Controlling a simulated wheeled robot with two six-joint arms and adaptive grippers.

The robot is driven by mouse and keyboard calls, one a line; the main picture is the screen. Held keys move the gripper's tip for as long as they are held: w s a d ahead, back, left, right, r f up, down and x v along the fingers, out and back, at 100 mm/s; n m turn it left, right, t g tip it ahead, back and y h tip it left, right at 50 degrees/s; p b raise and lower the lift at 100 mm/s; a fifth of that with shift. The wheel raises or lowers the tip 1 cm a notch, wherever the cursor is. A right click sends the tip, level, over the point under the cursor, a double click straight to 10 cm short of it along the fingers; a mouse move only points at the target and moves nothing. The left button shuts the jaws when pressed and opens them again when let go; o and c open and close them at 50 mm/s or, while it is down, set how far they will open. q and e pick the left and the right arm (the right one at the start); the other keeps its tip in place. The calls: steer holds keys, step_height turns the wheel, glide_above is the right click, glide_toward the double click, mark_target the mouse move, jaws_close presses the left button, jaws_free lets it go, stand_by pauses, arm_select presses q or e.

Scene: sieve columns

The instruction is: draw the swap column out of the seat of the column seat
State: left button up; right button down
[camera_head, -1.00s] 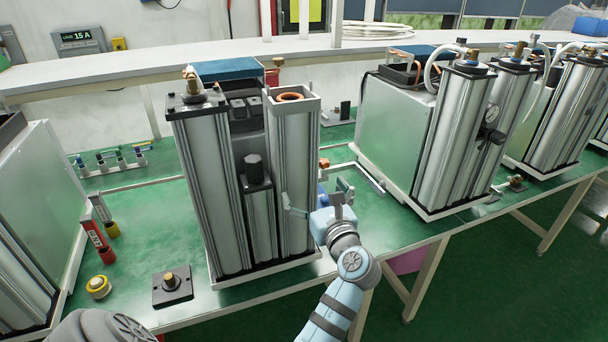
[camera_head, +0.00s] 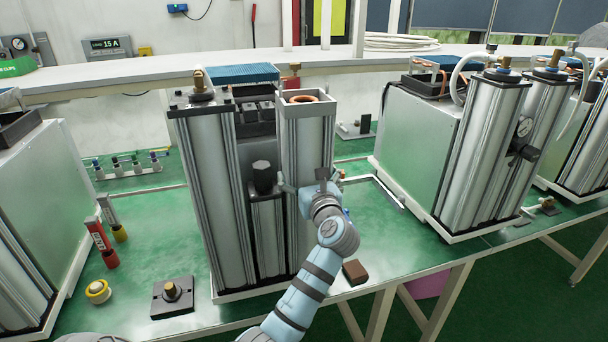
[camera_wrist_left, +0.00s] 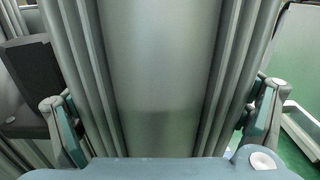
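The swap column appears to be the tall ribbed silver column (camera_head: 306,135) with a copper ring in its open top, on the right of the middle unit. It stands upright; its lower front is partly covered by my left arm. The column seat appears to be the unit's base (camera_head: 235,292); where the column meets it is hidden. My left gripper (camera_head: 312,182) is open at the column's front, with fingers spread to either side of it. In the left wrist view the column (camera_wrist_left: 160,80) fills the space between the fingers; I cannot tell whether they touch it. My right gripper is not in view.
A second ribbed column (camera_head: 215,190) and a shorter dark-capped cylinder (camera_head: 264,220) stand close to the left. A black plate with a brass fitting (camera_head: 172,295) and a yellow roll (camera_head: 98,291) lie front left. A brown block (camera_head: 355,271) lies right.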

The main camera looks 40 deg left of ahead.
arm_select(q)
steer(key=c, duration=0.6)
steer(key=o, duration=1.1)
steer(key=c, duration=0.8)
steer(key=shift+a+r+p, duration=0.1)
steer(key=shift+r+p, duration=0.15)
steer(key=shift+p, duration=0.15)
steer(key=shift+r, duration=0.15)
step_height(320, 180, up, 6)
steer(key=p, duration=0.7)
steer(key=shift+f, duration=0.3)
